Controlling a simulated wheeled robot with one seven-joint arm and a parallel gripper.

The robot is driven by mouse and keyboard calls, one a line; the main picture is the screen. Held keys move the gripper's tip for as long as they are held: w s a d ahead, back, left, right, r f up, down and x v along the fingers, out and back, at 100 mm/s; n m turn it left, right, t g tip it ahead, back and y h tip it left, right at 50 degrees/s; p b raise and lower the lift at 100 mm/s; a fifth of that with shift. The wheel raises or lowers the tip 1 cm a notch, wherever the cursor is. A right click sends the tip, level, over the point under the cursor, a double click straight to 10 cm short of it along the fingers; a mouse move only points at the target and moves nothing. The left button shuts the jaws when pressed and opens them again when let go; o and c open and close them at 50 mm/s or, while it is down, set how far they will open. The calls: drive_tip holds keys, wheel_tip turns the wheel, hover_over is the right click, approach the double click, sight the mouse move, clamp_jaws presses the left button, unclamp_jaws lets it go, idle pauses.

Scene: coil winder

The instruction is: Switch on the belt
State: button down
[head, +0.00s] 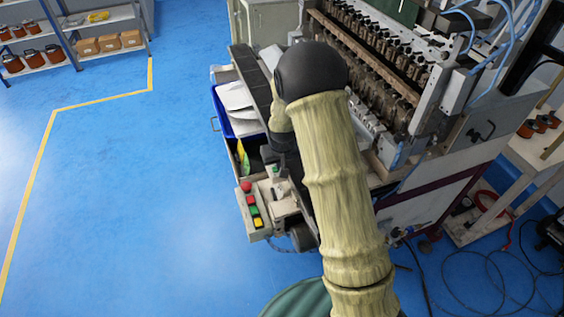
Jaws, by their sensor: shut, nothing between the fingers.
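A pale control box (253,214) sits at the near end of the machine, left of my arm. It carries a red mushroom knob (246,186) at its far end and a row of small coloured buttons, green, yellow and red. A dark belt (250,75) runs along the machine's left side, partly hidden by my arm. A dark roller (302,237) shows at the near end. My gripper (276,191) hangs below my bent elbow, shut and empty, just right of and apart from the red knob. Its fingertips are small and hard to make out.
A blue bin (222,122) with white sheets stands beside the belt. The coil winder (375,60) fills the back right. Shelves (100,30) with coils and boxes stand at the far left. Cables (480,275) lie on the floor at right. The blue floor at left is clear.

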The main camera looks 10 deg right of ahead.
drive_tip(key=shift+s+d, duration=0.1)
drive_tip(key=shift+d, duration=0.15)
drive_tip(key=shift+s+a, duration=0.2)
drive_tip(key=shift+a, duration=0.85)
drive_tip(key=r+p, duration=0.2)
drive_tip(key=r, duration=0.1)
drive_tip(key=r+p, duration=0.1)
drive_tip(key=shift+a+r, duration=0.15)
drive_tip(key=shift+a, duration=0.2)
drive_tip(key=b+v, duration=0.2)
drive_tip(key=v, duration=0.7)
drive_tip(key=shift+s+a+r, duration=0.2)
drive_tip(key=shift+s+r, duration=0.05)
drive_tip(key=shift+r, duration=0.05)
drive_tip(key=shift+d, duration=0.3)
